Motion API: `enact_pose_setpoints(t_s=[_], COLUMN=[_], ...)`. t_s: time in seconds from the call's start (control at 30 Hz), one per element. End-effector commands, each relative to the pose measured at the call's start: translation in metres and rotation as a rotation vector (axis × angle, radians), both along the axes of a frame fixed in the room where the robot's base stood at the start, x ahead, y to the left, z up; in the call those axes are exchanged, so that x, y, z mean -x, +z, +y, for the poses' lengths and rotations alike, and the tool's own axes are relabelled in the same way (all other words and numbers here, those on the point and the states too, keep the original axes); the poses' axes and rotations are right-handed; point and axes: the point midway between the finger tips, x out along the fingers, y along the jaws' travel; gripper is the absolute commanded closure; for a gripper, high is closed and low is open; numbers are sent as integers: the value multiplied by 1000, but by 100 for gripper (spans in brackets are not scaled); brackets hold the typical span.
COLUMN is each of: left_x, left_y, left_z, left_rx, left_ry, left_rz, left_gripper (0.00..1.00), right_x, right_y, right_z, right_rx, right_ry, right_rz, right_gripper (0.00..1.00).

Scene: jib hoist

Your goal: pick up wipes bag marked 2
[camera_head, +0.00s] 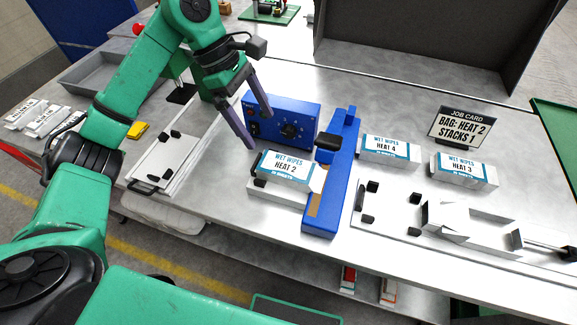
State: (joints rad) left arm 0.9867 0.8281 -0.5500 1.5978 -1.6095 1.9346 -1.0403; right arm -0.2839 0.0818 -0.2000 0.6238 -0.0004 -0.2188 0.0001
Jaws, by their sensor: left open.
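The wipes bag marked HEAT 2 (286,168) is a white pack with a blue label. It lies beside the left side of the long blue sealer bar (331,190), seemingly on top of another white item. My left gripper (260,128) is open, with its two purple-grey fingers pointing down above and behind the bag, in front of the blue control box (284,121). The fingers look apart from the bag, and nothing is between them. My right gripper is not in view.
Bags marked HEAT 4 (390,150) and HEAT 3 (463,170) lie right of the blue bar. A job card (461,128) reads "BAG: HEAT 2, STACKS 1". A white plate fixture (172,160) is at left, and a metal chute (470,228) at right. Several white packs (45,118) lie far left.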

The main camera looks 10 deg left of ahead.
Motion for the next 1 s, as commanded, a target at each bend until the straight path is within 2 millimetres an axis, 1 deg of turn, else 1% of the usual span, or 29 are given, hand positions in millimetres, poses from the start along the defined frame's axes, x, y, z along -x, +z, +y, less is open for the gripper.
enact_pose_setpoints(t_s=[0.03,0.13,0.2,0.4,0.5,0.57,0.67,0.73,0.8,0.9,1.0], left_x=[0,0,2,4,3,3,2,1,1,0,0], left_y=[-9,-14,-25,-71,-86,-92,-105,-118,-131,-141,-142], left_z=[0,-3,-8,-29,-35,-37,-43,-48,-53,-55,-54], left_rx=[0,1,0,2,3,3,3,4,5,2,1], left_ry=[0,0,-1,-1,0,1,1,2,0,1,1], left_rz=[-1,3,6,6,2,3,6,7,4,1,0], left_gripper=[0,0,0,0,0,0,0,0,0,0,0], right_x=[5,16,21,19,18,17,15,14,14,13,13], right_y=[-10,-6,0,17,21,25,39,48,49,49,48], right_z=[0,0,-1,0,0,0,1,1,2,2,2], right_rx=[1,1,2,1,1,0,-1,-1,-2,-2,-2], right_ry=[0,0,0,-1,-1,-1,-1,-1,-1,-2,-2], right_rz=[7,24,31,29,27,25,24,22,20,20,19], right_gripper=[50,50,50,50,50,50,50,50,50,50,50])
